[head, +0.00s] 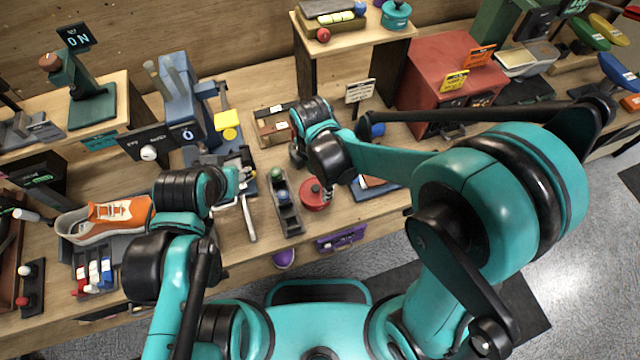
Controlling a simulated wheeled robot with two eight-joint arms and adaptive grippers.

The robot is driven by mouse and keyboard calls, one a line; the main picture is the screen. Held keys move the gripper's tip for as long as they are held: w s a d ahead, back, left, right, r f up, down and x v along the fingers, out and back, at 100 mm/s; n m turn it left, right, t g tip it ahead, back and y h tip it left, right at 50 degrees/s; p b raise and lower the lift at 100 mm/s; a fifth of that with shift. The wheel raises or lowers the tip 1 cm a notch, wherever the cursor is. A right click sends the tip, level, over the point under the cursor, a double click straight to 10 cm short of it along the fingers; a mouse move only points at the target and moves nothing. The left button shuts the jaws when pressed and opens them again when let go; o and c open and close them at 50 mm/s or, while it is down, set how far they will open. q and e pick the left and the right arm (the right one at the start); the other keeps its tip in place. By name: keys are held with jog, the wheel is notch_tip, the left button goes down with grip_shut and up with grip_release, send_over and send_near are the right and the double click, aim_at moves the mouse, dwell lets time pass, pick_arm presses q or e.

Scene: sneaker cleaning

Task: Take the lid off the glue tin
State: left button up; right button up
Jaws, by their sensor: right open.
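A round red tin (313,196), which looks like the glue tin, stands near the front edge of the bench, right of a narrow dark tray. A small dark knob shows on its top, and the lid appears to be on. My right gripper (326,190) is open at the tin's right side, close to its top. My wrist hides part of this area, and I cannot tell whether the fingers touch the tin. My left gripper (240,178) is over the bench left of the narrow tray. Its fingers are too small and overlapped to read.
The narrow tray (288,213) holds green and blue round pieces. A light T-shaped tool (248,218) lies left of it. An orange sneaker (112,215) is at the left. A teal lidded pot (396,14) stands on the raised shelf. A red cabinet (440,70) is behind my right arm.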

aim_at(316, 188)
jog(key=f, duration=0.1)
jog(key=f+b, duration=0.1)
jog(key=f, duration=0.2)
jog(key=shift+w+d+f, duration=0.1)
jog(key=shift+d+f, duration=0.05)
jog(key=shift+d, duration=0.1)
jog(key=shift+f+b, duration=0.35)
jog(key=shift+f, duration=0.1)
jog(key=c, duration=1.3)
